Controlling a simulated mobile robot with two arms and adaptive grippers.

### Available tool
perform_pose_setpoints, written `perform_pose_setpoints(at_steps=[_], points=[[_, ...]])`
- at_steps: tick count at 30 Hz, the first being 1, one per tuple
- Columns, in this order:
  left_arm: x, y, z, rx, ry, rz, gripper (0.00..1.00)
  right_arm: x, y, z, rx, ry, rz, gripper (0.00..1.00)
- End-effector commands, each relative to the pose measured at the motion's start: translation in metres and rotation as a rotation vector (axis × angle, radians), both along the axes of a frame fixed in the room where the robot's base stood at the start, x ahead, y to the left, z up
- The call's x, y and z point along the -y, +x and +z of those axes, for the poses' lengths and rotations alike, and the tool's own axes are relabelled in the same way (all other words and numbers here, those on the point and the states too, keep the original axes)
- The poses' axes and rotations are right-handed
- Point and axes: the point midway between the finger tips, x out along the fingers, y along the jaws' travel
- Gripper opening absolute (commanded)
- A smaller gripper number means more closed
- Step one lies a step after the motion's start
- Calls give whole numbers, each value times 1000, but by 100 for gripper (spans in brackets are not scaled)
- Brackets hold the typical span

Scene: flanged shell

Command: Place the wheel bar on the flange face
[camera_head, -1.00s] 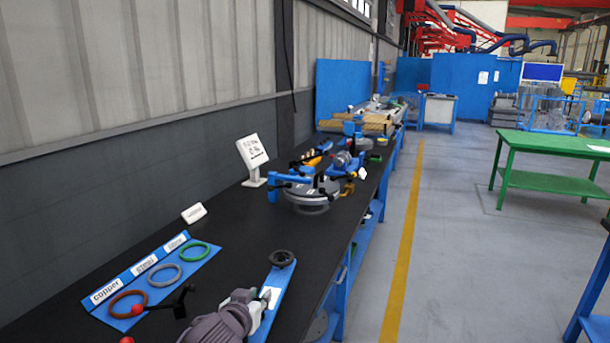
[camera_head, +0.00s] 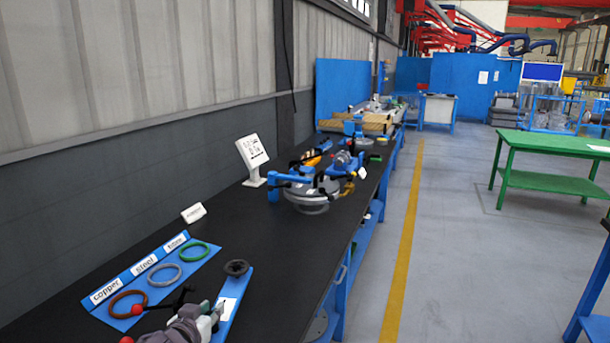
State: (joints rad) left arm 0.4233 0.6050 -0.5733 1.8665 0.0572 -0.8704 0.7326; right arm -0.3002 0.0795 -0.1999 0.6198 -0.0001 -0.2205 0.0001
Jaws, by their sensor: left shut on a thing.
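The wheel bar (camera_head: 231,302) is a flat blue bar with a black wheel (camera_head: 237,268) at its far end and a white patch on its face. My left gripper (camera_head: 211,316) is shut on its near part, at the bottom of the head view. The bar is tilted in the picture, over the near end of the black bench; I cannot tell its height. A round grey flanged body (camera_head: 308,205), which seems to hold the flange face, stands farther along the bench, apart from the bar. Blue and black parts cover much of its top. My right gripper is not in view.
On the bench (camera_head: 283,255) lies a blue panel (camera_head: 185,279) labelled copper, steel and a third word, with brown, grey and green rings. A black handle with red knobs (camera_head: 137,309) is beside my gripper. A white sign (camera_head: 252,152) stands behind. Bare bench lies before the flanged body.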

Motion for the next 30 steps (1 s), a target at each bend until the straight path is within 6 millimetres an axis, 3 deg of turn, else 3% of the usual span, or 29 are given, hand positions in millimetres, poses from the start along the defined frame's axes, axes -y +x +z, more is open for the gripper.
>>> perform_pose_setpoints(at_steps=[8,12,18,26,30], points=[[5,-57,0,5,-2,2,0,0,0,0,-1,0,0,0],[1,-98,6,5,-3,20,0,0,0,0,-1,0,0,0],[-8,-143,19,7,0,53,0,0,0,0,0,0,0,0],[-18,-178,33,7,1,85,0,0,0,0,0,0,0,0],[-7,-175,33,8,-4,91,0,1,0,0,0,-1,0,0]])
